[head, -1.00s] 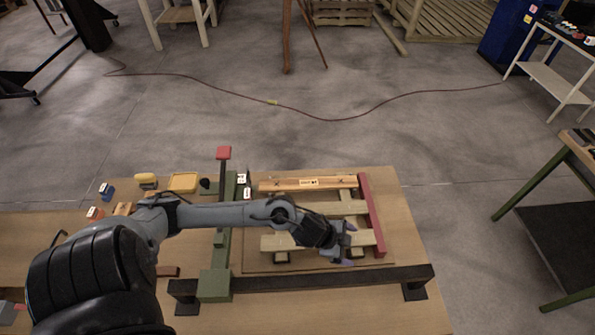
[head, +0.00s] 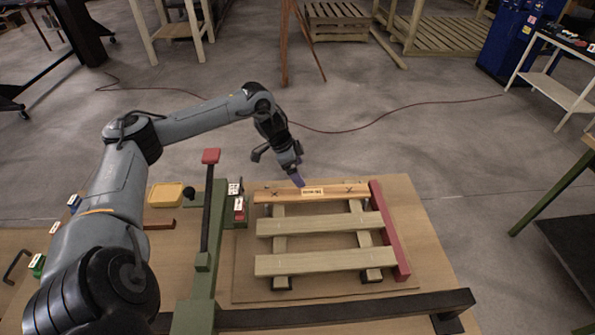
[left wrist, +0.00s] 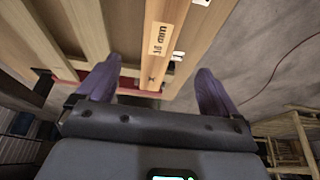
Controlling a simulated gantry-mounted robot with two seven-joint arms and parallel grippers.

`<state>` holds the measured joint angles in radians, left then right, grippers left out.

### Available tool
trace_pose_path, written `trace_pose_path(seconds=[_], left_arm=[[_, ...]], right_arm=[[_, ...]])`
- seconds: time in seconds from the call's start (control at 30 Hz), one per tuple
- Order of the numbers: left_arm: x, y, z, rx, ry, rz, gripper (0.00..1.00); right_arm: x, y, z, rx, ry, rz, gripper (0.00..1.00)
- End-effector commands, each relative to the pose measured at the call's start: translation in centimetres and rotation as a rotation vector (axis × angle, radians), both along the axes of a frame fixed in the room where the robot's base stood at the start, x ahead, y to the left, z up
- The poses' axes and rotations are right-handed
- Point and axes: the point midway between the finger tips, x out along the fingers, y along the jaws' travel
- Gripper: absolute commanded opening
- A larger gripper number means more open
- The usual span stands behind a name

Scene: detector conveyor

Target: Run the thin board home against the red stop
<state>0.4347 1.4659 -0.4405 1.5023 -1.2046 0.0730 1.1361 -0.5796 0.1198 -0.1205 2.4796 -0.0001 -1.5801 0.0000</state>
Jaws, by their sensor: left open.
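The thin board (head: 338,192), orange-brown with a white label and dark cross marks, lies across the back of the pallet frame. Its right end is at or very near the red stop (head: 390,230); I cannot tell whether they touch. My left gripper (head: 297,176) is open above the board's back edge, near its label. In the left wrist view the board (left wrist: 172,30) runs between the two purple fingers of the gripper (left wrist: 157,88), and its label reads about 16 mm. Part of the red stop (left wrist: 125,82) shows beyond. I cannot tell whether the fingers touch the board.
Two paler slats (head: 320,223) lie in front across two bearers. A dark rail (head: 345,310) runs along the front. A yellow tray (head: 166,194) sits farther left.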

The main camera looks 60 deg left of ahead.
Motion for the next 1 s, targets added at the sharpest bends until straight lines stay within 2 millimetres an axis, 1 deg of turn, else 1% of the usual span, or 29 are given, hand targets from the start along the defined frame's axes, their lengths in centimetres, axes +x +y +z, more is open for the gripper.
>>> trace_pose_path(seconds=[0.3, 0.47, 0.67, 1.0], left_arm=[[0.0, 0.0, 0.0, 0.0, 0.0, 0.0, 0.94], [0.2, -0.1, -0.6, 0.0, 0.0, 0.0, 0.94], [1.0, -0.5, -2.7, -0.002, 0.001, 0.0, 0.94], [2.8, -1.3, -7.5, -0.002, 0.0, 0.001, 0.94]], right_arm=[[0.0, 0.0, 0.1, 0.0, -0.001, -0.001, 0.43], [0.0, 0.0, 0.0, 0.0, -0.001, -0.001, 0.43], [0.0, 0.0, -0.3, 0.0, -0.001, -0.001, 0.43], [0.0, 0.0, -1.0, 0.0, 0.0, -0.001, 0.43]])
